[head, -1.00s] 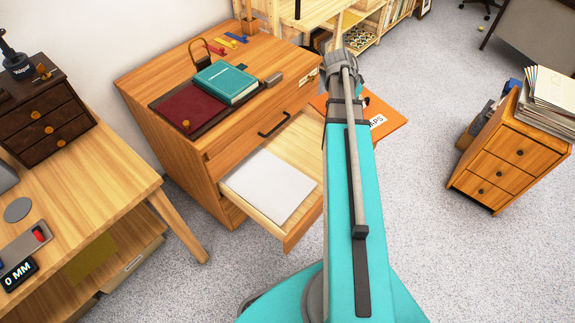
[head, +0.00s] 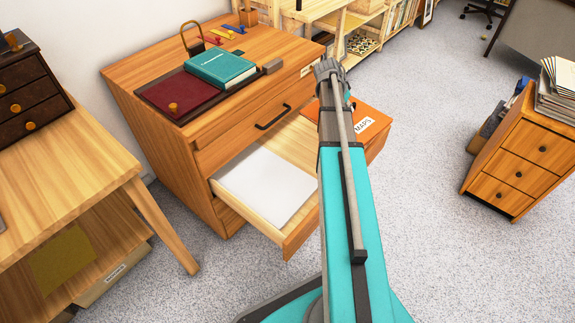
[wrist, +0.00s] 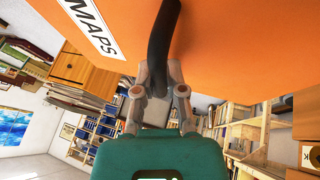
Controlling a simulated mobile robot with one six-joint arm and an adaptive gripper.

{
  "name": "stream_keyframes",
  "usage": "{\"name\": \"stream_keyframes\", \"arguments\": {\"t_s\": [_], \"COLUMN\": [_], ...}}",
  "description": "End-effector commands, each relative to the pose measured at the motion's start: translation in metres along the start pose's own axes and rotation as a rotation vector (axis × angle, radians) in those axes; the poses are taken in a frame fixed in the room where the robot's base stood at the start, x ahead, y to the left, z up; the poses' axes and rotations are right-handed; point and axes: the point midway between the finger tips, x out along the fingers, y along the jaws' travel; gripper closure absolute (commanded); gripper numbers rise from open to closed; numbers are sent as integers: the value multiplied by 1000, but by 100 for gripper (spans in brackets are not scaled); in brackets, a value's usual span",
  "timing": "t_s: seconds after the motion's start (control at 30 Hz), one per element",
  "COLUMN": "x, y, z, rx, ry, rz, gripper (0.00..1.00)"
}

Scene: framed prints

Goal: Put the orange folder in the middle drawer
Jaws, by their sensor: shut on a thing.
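The orange folder (head: 367,122) carries a white MAPS label and shows beyond my arm in the head view. It hangs over the right part of the open middle drawer (head: 262,228). In the wrist view the orange folder (wrist: 230,50) fills the top, with a dark curved handle. My gripper (wrist: 161,92) is shut on this handle. In the head view my arm hides the fingers and part of the folder. The drawer is pulled out and holds white paper (head: 265,187) on its left side. I cannot tell whether the folder touches the drawer.
A wooden desk (head: 60,190) stands at left, a small drawer unit (head: 515,165) at right. The carpet between is clear.

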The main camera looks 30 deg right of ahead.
Motion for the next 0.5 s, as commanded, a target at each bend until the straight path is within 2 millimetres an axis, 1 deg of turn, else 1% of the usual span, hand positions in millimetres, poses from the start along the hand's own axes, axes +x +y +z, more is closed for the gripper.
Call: {"name": "stream_keyframes", "arguments": {"t_s": [0.03,0.5], "x": [15,76], "y": [-11,-70], "z": [3,11], "rx": [-6,-66], "ry": [3,23], "rz": [-3,-30], "gripper": [100,100]}}
